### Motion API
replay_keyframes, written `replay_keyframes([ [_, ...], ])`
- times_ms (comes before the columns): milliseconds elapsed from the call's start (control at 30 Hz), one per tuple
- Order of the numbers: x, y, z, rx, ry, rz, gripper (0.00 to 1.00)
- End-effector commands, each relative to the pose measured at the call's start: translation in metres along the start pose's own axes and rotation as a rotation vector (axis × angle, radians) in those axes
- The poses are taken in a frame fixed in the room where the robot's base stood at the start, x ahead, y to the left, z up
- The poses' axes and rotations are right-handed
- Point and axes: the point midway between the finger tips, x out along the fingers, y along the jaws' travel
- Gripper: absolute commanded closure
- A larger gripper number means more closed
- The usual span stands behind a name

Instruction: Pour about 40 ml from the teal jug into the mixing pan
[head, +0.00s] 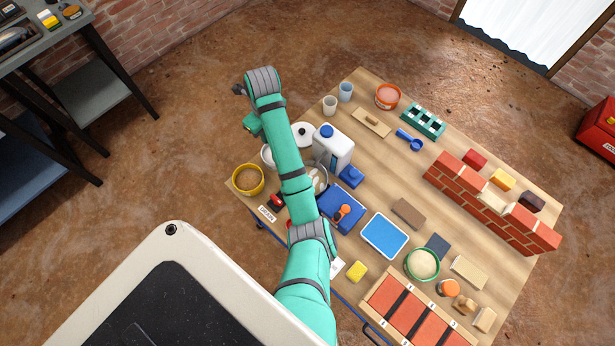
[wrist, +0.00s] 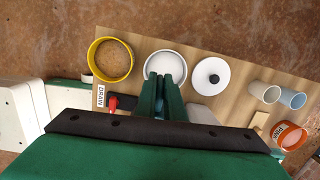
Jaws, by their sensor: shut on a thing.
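My gripper (wrist: 162,78) points down over the table's left end in the wrist view. Its green fingers are close together, with a narrow strip of teal (wrist: 159,106) between them that I take for part of the teal jug. The rest of the jug is hidden, and its tilt and contents cannot be told. A white round pan (wrist: 165,64) lies beyond the fingertips, partly covered by them; the head view shows it beside my arm (head: 267,156). A greyish round vessel (head: 321,178) is mostly behind my arm. I cannot tell which is the mixing pan.
A yellow tub (wrist: 110,42) of brown material stands left of the white pan. A white lid with a black knob (wrist: 211,78) lies to its right. A white canister (head: 335,152), blue box (head: 343,205) and red brick wall (head: 490,205) occupy the table. Two cups stand at its far end.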

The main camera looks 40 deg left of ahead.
Motion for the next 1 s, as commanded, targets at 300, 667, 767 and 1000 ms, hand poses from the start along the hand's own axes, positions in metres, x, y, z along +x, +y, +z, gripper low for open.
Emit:
replay_keyframes([
  [300,0.007,-0.002,-0.001,0.003,0.076,0.007,1.0],
  [667,0.012,-0.002,-0.002,0.007,0.122,0.011,1.0],
  [767,0.012,-0.002,-0.002,0.007,0.122,0.012,1.0],
  [1000,0.012,-0.001,-0.001,0.007,0.122,0.012,1.0],
])
